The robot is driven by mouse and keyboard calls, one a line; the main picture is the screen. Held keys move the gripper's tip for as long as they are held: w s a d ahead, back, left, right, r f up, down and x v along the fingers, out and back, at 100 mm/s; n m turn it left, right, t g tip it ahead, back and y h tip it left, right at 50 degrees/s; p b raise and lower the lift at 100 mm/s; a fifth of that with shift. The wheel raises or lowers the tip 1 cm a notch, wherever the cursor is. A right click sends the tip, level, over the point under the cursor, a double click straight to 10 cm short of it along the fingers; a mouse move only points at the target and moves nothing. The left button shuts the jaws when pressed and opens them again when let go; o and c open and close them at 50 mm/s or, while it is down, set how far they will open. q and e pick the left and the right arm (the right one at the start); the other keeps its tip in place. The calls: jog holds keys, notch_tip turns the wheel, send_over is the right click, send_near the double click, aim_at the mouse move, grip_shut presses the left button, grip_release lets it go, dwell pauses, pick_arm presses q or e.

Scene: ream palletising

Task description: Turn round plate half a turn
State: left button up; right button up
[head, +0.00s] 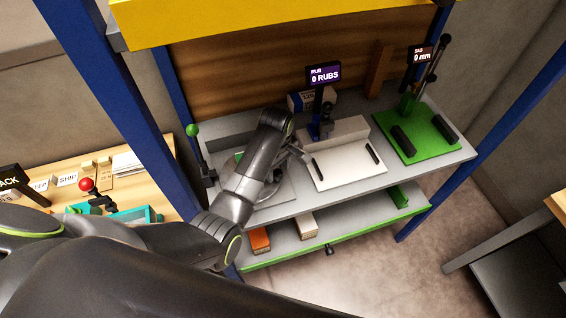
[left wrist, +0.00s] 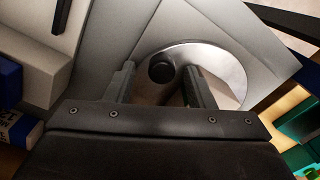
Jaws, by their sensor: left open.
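The round plate (left wrist: 228,62) is a shiny metal disc set in a grey panel in the left wrist view. A dark round knob (left wrist: 161,68) stands near its edge. In the head view the plate (head: 268,193) lies at the left of the bench, mostly hidden by my left arm. My left gripper (left wrist: 160,78) is open, its two fingers reaching over the plate on either side of the knob. I cannot tell whether they touch it. The left gripper is low over the plate in the head view (head: 282,172). My right gripper is not in view.
A white board (head: 345,169) with two dark bars and a RUBS display (head: 324,76) stands right of the plate. A green board (head: 415,137) is further right. A green-knobbed lever (head: 195,148) stands at the left. A blue post (head: 130,115) rises beside the bench.

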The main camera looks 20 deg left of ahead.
pick_arm(q)
jog(key=shift+a+f, duration=0.1)
jog(key=shift+f, duration=0.4)
jog(key=shift+s+r, duration=0.1)
jog(key=shift+s, duration=0.05)
grip_shut()
